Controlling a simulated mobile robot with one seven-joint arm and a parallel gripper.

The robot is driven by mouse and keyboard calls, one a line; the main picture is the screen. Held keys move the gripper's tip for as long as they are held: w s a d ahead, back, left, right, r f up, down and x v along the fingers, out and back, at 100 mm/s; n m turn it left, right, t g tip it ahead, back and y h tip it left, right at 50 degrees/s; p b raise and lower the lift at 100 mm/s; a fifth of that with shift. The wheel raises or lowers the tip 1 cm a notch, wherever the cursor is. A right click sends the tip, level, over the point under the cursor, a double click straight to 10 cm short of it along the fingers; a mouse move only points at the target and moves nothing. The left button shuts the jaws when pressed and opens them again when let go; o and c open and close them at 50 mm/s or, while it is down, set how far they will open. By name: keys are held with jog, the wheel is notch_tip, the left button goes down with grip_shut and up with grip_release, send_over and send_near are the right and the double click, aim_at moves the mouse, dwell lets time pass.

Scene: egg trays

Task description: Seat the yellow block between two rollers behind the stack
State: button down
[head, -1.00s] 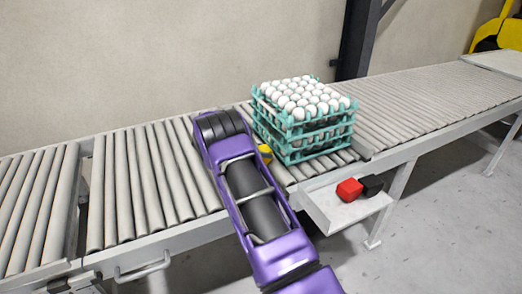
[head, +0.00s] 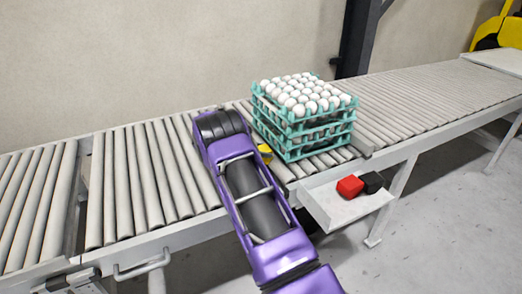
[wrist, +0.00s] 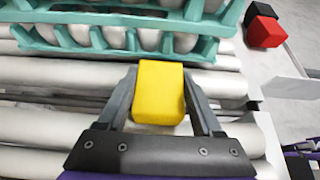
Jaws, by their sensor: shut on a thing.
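The yellow block (wrist: 160,92) is between the two fingers of my gripper (wrist: 160,100), which is shut on it, in the wrist view. The block is over the rollers, just in front of the stack in that view; whether it touches the rollers I cannot tell. The stack of teal egg trays (head: 292,138) with white eggs stands on the conveyor (head: 130,185). In the head view only a bit of the yellow block (head: 265,150) shows at the left side of the stack, and my arm hides the gripper.
A side shelf (head: 330,212) on the conveyor's near edge holds a red block (head: 350,187) and a black block (head: 372,182). They also show at the wrist view's top right. The rollers left of my arm and right of the stack are clear.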

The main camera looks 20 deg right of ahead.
jog(key=shift+f, duration=0.1)
grip_release()
